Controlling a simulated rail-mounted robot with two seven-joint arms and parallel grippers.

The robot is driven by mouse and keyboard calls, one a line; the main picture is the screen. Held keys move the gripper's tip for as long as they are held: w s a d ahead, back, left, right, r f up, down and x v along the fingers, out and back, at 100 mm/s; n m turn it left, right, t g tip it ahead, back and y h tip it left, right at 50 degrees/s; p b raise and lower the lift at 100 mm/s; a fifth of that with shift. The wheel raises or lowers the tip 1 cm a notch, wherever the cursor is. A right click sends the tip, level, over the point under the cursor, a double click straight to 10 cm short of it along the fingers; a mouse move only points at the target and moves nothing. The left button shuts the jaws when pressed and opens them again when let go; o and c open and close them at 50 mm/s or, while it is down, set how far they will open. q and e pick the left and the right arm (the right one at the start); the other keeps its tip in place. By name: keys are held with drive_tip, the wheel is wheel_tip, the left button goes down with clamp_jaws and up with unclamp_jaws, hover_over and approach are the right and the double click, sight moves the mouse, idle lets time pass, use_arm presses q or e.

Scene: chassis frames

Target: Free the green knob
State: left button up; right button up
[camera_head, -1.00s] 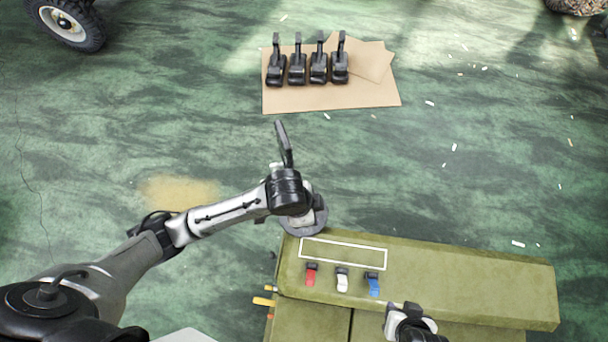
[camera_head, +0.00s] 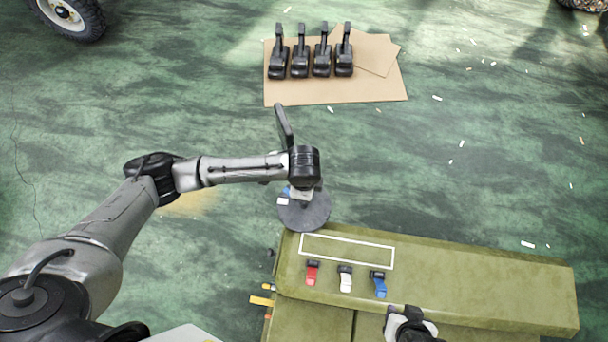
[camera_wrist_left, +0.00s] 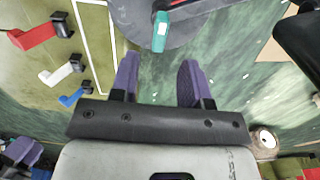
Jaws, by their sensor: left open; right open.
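The green knob (camera_wrist_left: 160,32) is a short teal-green bar with a pale patch, seen in the left wrist view against a grey round plate (camera_wrist_left: 205,25). My left gripper (camera_wrist_left: 158,62) is open, with its purple fingers apart and empty. The knob is ahead of the fingertips, roughly in line with the gap, and I see no contact. In the head view the grey plate (camera_head: 305,212) shows below my left wrist at the chassis corner. I cannot make out the knob there. My right gripper (camera_head: 405,318) is over the chassis at the bottom edge, its fingertips partly cut off; it is open.
The olive chassis (camera_head: 480,285) carries a white outlined rectangle and red (camera_head: 312,273), white (camera_head: 345,279) and blue (camera_head: 379,284) levers. Several black levers (camera_head: 322,58) stand on cardboard (camera_head: 330,92) at the back. The green floor between is mostly clear.

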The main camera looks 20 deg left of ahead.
use_arm(q)
drive_tip(key=shift+f, duration=3.55)
clamp_jaws()
